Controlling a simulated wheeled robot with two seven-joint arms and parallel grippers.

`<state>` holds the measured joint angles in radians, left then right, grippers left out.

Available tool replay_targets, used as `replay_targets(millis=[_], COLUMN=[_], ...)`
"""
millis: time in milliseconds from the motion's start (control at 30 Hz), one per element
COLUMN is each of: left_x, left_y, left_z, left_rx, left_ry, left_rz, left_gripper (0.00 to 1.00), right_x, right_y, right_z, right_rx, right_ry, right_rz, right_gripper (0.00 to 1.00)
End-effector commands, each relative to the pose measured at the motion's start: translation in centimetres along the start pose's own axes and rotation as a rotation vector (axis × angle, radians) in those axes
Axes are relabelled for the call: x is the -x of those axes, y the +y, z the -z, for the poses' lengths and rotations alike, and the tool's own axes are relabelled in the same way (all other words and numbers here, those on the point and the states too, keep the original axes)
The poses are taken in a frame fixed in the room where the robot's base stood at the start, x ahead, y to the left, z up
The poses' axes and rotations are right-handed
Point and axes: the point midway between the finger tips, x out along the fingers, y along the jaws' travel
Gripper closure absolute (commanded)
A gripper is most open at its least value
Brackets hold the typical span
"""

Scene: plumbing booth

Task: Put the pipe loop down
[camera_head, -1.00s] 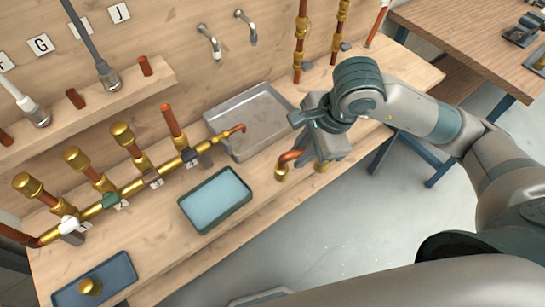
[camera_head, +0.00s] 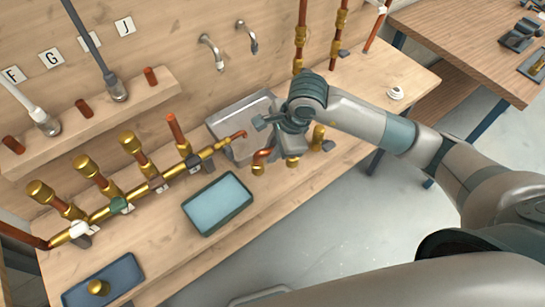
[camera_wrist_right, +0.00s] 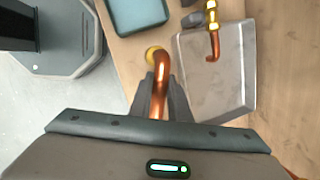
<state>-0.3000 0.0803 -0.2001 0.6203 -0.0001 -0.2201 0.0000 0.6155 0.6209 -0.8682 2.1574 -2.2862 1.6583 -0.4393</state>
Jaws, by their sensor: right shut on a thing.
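The pipe loop (camera_head: 264,155) is a bent copper piece with brass ends. My right gripper (camera_head: 283,148) is shut on it and holds it near the front right corner of the grey metal tray (camera_head: 222,127). In the right wrist view the loop's copper bend (camera_wrist_right: 161,75) rises between the fingers (camera_wrist_right: 161,100), with one brass end (camera_wrist_right: 152,52) toward the bench. The tray (camera_wrist_right: 225,80) lies just right of the loop there. I cannot tell whether the loop touches the bench. My arm hides part of the tray and loop. My left gripper is not in view.
A brass and copper manifold (camera_head: 140,188) runs along the bench, its copper end reaching over the tray. A blue-topped pad (camera_head: 218,203) lies in front. A brass fitting (camera_head: 318,135) and dark block (camera_head: 328,146) stand right of my gripper. A white roll (camera_head: 396,93) lies further right.

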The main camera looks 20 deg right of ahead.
Motion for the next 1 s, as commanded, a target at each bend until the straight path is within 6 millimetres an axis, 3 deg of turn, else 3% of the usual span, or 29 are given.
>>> replay_targets(millis=[400,833,867,900,933,1000], left_x=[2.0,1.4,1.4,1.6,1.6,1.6], left_y=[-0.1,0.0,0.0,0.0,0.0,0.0], left_z=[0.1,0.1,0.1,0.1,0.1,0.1], left_rx=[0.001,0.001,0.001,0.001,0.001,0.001], left_ry=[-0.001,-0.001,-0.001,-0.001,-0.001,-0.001], left_rz=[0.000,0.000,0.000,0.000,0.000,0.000], left_gripper=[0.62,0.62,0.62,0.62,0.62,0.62], right_x=[-3.5,-4.1,-4.1,-4.0,-4.0,-4.0], right_y=[0.8,0.8,0.8,0.8,0.8,0.8], right_z=[0.9,1.0,1.0,1.0,1.0,1.0], right_rx=[-0.002,0.000,0.000,0.000,0.000,0.000], right_ry=[0.000,0.000,0.000,0.000,0.000,0.000], right_rz=[-0.002,0.001,0.000,0.000,0.000,0.000], right_gripper=[1.00,1.00,0.81,0.72,0.65,0.65])
